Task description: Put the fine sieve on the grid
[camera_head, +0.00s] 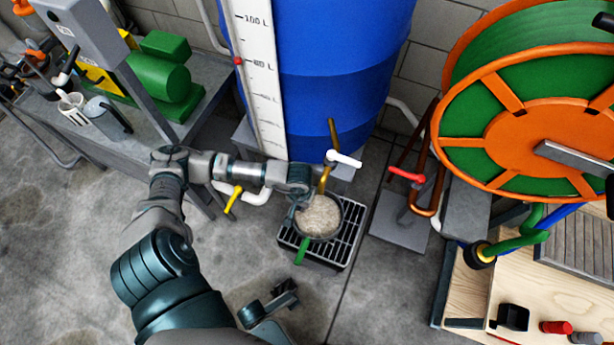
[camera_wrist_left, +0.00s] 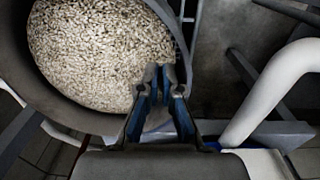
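A round dark pan with pale grainy contents, which I take for the fine sieve (camera_head: 319,216), is over the black slatted grid (camera_head: 348,236) in front of the blue barrel. I cannot tell whether it rests on the slats or is held just above them. My left gripper (camera_head: 298,204) is at the pan's left rim. In the left wrist view, the gripper's fingers (camera_wrist_left: 163,82) are close together at the rim, with the sieve's grainy contents (camera_wrist_left: 95,50) beside them. A dark part at the bottom centre looks like my right gripper (camera_head: 270,303), its fingers unclear.
The blue barrel (camera_head: 325,70) stands behind, with a white-handled tap (camera_head: 343,159) just above the pan. A red-handled valve (camera_head: 406,175) is to the right, near the orange hose reel (camera_head: 540,130). A wooden bench (camera_head: 470,295) is at lower right.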

